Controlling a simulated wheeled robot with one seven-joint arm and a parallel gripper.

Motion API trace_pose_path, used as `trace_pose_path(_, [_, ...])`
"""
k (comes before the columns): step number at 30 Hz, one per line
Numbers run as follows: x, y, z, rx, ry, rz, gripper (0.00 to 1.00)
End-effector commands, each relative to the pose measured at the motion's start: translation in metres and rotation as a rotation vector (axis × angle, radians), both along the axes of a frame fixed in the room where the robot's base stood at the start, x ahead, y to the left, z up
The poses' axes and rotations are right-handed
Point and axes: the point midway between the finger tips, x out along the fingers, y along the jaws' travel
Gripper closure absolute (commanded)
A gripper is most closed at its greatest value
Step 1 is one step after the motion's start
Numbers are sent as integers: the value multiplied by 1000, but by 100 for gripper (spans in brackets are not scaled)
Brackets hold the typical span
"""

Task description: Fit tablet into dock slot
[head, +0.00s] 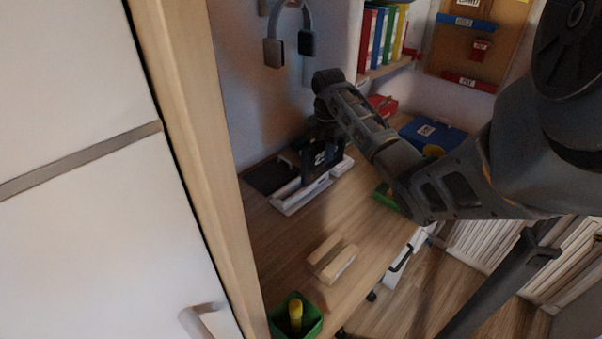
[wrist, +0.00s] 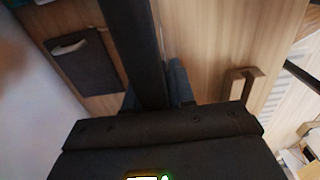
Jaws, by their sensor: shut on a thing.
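My gripper (head: 318,138) is shut on a dark tablet (head: 323,158) with white digits on its face. It holds the tablet roughly upright over the back of the desk. In the wrist view the tablet shows as a long dark bar (wrist: 135,45) between the fingers. A pale, low, grooved piece (head: 300,196) lies just below the tablet. I cannot tell whether they touch. A wooden block with a slot between two rails (head: 333,262) stands apart, nearer the desk's front; it also shows in the wrist view (wrist: 240,88). I cannot tell which piece is the dock.
A dark mat (head: 266,177) lies left of the tablet. A green bin (head: 312,322) with a yellow item stands at the near desk corner. A blue case (head: 432,135) sits behind my arm. A white cabinet (head: 80,230) and wooden post flank the left. Desk around the wooden block is clear.

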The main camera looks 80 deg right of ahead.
Motion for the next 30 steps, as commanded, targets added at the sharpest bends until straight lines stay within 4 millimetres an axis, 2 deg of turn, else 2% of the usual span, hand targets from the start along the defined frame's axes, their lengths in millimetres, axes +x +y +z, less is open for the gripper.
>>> trace_pose_path(6, [44, 6, -32, -3, 1, 4, 100])
trace_pose_path(12, [63, 9, -41, -4, 0, 0, 100])
trace_pose_path(17, [66, 10, -43, -2, 0, 0, 100])
trace_pose_path(27, [65, 9, -79, -3, 1, -1, 100])
trace_pose_path(30, [65, 9, -81, -3, 1, 0, 100])
